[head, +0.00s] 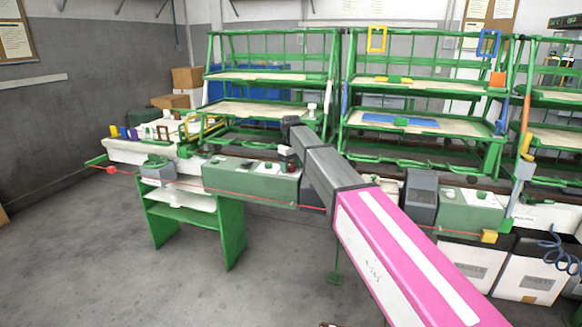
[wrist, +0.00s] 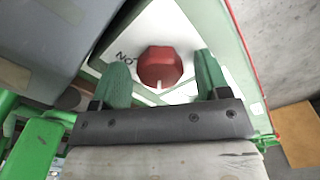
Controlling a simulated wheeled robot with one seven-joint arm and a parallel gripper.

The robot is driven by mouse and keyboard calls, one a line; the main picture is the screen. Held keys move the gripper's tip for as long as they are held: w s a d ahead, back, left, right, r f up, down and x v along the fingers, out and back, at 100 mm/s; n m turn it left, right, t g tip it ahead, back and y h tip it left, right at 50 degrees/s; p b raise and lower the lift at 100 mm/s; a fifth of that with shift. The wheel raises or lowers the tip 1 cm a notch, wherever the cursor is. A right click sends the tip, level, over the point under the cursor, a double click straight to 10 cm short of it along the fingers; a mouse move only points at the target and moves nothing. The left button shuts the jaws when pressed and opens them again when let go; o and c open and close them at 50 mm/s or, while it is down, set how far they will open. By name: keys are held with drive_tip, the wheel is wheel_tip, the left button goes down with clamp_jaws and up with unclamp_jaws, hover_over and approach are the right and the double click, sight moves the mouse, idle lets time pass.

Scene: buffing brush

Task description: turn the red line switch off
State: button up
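The red switch (wrist: 160,67) is a round knob on a white plate (wrist: 182,22) in the wrist view. Dark letters reading "NO" in this view are beside it, and a small white mark shows at its near edge. My gripper (wrist: 161,62) is open, with one green finger on each side of the knob. A gap shows between the knob and each finger, and I cannot tell how deep the fingers reach. In the head view my arm reaches the green machine housing (head: 240,178), and the switch is too small to make out clearly there.
A grey box-shaped part (wrist: 40,35) stands close at the left in the wrist view. A red line (head: 250,196) runs along the machine's front. Green racks (head: 270,75) stand behind the machine. The grey floor (head: 110,270) in front is clear.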

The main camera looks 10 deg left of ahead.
sight(291, 166)
drive_tip(key=shift+r, duration=0.1)
wheel_tip(291, 166, up, 11)
drive_tip(key=shift+f, duration=0.2)
idle(0.5)
